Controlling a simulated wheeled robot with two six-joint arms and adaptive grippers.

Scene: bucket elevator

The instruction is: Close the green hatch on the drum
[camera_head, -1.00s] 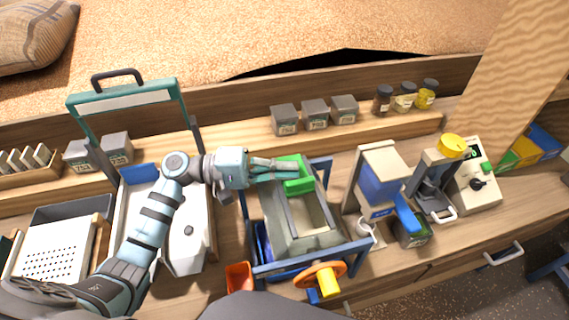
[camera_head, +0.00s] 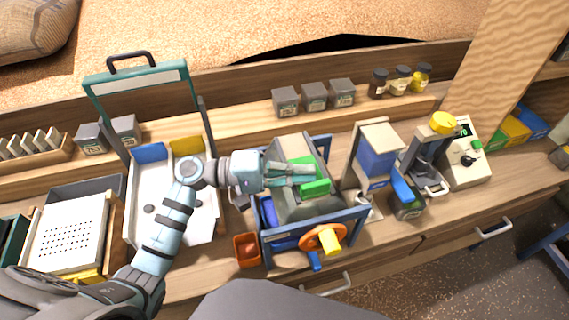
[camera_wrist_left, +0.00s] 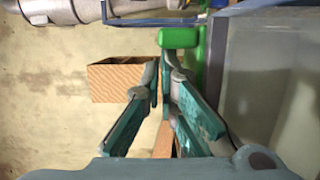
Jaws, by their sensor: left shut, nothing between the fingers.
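The drum (camera_head: 300,212) is a grey body in a blue frame (camera_head: 345,216), right of centre in the head view. Its green hatch (camera_head: 316,188) lies on top, with green showing on both sides of my fingers. My left gripper (camera_head: 311,175) is shut and empty, its fingers lying across the hatch and hiding part of it. In the left wrist view a green block of the hatch (camera_wrist_left: 180,38) is just beyond the fingertips (camera_wrist_left: 165,68); I cannot tell if they touch. The pale opening is no longer visible. My right gripper is not in view.
An orange wheel with a yellow knob (camera_head: 322,240) is at the drum's front. An orange-brown cup (camera_head: 247,250) stands to its left. A white tray (camera_head: 148,220) is left, a blue-and-beige device (camera_head: 376,160) right. Several grey boxes (camera_head: 285,101) stand behind.

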